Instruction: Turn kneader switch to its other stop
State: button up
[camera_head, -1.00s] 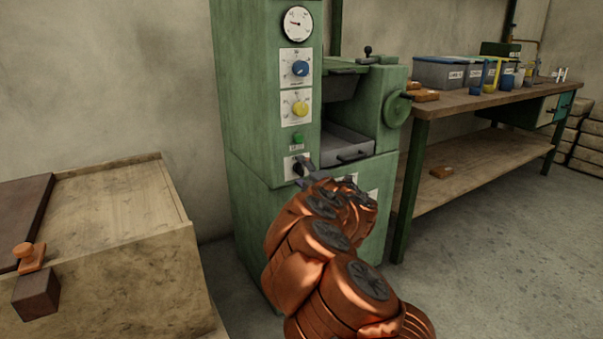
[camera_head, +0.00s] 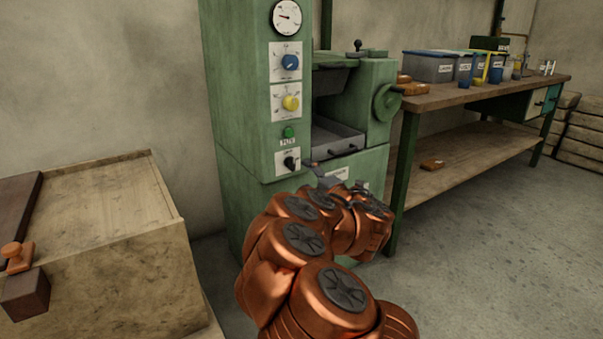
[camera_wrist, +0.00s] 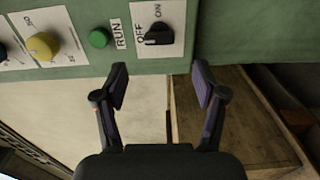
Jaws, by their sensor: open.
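The kneader switch is a black rotary knob (camera_head: 291,163) on a white plate, low on the green machine's front. In the wrist view the knob (camera_wrist: 159,34) sits beside the words OFF and ON, and its bar appears to lie toward OFF. My gripper (camera_head: 322,172) is just right of the switch and slightly below it in the head view, apart from it. In the wrist view its two dark fingers (camera_wrist: 160,85) are spread with nothing between them, and the knob is beyond their tips.
Above the switch are a green button (camera_head: 288,132), a yellow knob (camera_head: 291,103) and a blue knob (camera_head: 290,62). A handwheel (camera_head: 386,102) sticks out at the machine's right, near a workbench (camera_head: 470,93) with bins. A wooden chest (camera_head: 110,235) stands at the left.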

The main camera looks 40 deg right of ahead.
jog(key=shift+s+a, duration=0.15)
jog(key=shift+s, duration=1.7)
jog(key=s+d+r+m+g+h+p, duration=0.1)
jog(key=s+r+m+g+h+p, duration=0.2)
jog(key=r+p, duration=0.35)
jog(key=s+d+r+m+g+h+p, duration=0.1)
jog(key=r+m+g+h+p, duration=0.15)
jog(key=r+m+p, duration=0.45)
jog(key=s+r+m+g+h+p, duration=0.1)
jog(key=s+r+m+h+p, duration=0.25)
jog(key=r, duration=0.45)
jog(key=s+a+r+m+g+y+p, duration=0.1)
jog(key=s+a+r+g+y+p, duration=0.2)
jog(key=s+a+p, duration=0.5)
jog(key=s+a+r+m+g+y+p, duration=0.1)
jog(key=s+a+r+g+y+p, duration=0.2)
jog(key=s+a, duration=0.9)
jog(key=s+a+r+m+g+y+p, duration=0.1)
jog(key=s+a+r+g+y+p, duration=0.3)
jog(key=a+p, duration=0.9)
jog(key=s+a+g, duration=0.1)
jog(key=s+g, duration=0.2)
jog(key=s, duration=0.2)
jog(key=shift+s+m, duration=0.35)
jog(key=shift+s, duration=0.05)
